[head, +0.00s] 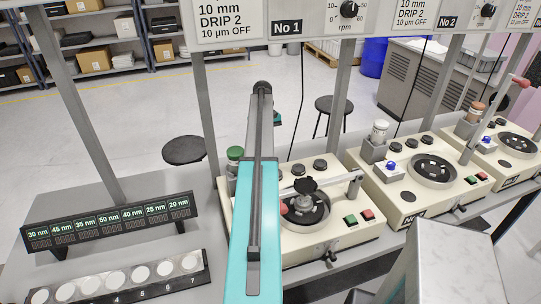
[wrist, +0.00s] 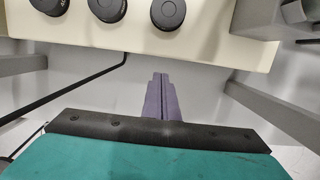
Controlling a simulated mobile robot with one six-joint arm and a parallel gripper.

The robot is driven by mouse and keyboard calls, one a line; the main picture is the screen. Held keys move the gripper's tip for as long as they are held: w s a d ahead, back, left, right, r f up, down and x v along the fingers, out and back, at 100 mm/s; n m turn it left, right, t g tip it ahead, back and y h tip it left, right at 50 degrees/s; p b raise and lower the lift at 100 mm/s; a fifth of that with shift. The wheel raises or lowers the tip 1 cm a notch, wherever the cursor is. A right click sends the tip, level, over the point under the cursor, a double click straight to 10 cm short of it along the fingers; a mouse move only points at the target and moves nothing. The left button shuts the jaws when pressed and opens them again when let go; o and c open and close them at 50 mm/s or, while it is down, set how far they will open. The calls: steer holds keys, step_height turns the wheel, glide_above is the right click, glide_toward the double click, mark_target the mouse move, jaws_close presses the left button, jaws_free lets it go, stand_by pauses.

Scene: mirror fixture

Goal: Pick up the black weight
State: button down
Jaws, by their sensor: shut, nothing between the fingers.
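In the wrist view, several round black pieces stand in a row on the cream machine top, among them a black weight-like disc (wrist: 168,13) and another beside it (wrist: 108,10). I cannot tell for certain which one is the black weight. Similar black discs show in the head view on the near machine (head: 320,165). A dark lobed piece also sits over that machine's round plate (head: 305,186). My gripper (wrist: 161,76) has purple fingers, shut and empty, below the row in the wrist picture and apart from it. My arm hides the gripper in the head view.
A lit display (head: 110,221) and a rack of white discs (head: 120,285) are at left. Grey posts rise between.

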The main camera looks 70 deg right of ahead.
steer(key=shift+s+a+b, duration=0.15)
steer(key=shift+s+a, duration=1.1)
steer(key=shift+a, duration=0.3)
steer(key=shift+s+a+b, duration=0.2)
steer(key=shift+s+a, duration=1.05)
steer(key=shift+a, duration=0.25)
steer(key=shift+s+a+b, duration=0.15)
steer(key=shift+s+a, duration=1.1)
steer(key=shift+a, duration=0.3)
steer(key=shift+d+f+b, duration=0.1)
steer(key=shift+f+b, duration=0.35)
steer(key=shift+f, duration=0.35)
steer(key=shift+f, duration=0.1)
steer(key=shift+w+d, duration=2)
steer(key=shift+d, duration=0.15)
